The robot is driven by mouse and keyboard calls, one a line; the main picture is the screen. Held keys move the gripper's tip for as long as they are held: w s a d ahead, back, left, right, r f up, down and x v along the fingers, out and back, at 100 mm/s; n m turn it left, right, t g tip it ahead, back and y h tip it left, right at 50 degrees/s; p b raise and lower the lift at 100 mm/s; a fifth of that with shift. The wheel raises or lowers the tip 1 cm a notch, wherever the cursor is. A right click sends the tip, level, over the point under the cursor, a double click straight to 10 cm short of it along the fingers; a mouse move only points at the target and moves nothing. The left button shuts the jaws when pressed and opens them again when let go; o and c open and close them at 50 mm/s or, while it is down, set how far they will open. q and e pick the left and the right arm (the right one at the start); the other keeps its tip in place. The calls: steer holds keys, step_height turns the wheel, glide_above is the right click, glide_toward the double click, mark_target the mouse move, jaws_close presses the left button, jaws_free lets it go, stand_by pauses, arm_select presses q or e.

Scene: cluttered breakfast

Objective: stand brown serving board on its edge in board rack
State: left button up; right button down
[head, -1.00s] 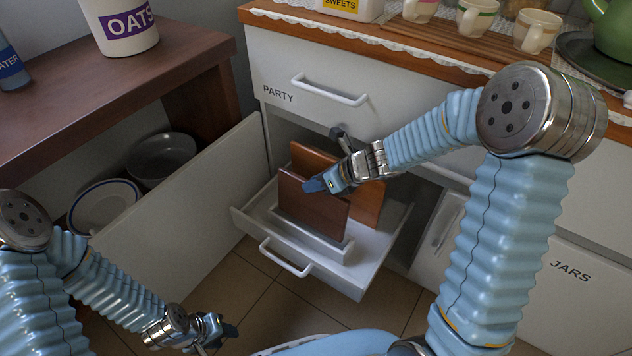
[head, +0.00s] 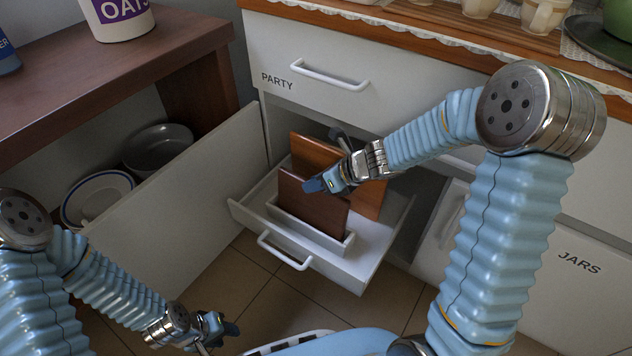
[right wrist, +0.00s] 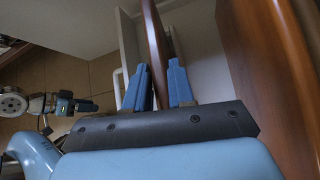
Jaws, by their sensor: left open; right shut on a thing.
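The brown serving board (head: 308,205) is dark brown and stands upright on its edge. Its lower edge goes behind the front wall of the pale board rack (head: 349,245), which sits in the open drawer. I cannot tell whether the board touches the rack's floor. My right gripper (head: 316,185) is shut on the board's upper right part. In the right wrist view the board (right wrist: 155,45) passes between the two blue fingers (right wrist: 160,88). My left gripper (head: 222,331) is open and empty, low over the floor at the left.
An orange-brown board (head: 318,151) stands upright behind the held board, close to my right gripper; it also shows in the right wrist view (right wrist: 262,70). The open drawer (head: 370,271) has a white handle. An open cabinet door (head: 195,195) and bowls (head: 157,148) are at left.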

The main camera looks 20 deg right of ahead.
steer(key=shift+f+b, duration=1.25)
steer(key=shift+f, duration=0.05)
stand_by(0.4)
steer(key=c, duration=0.9)
jaws_free()
steer(key=o, duration=0.6)
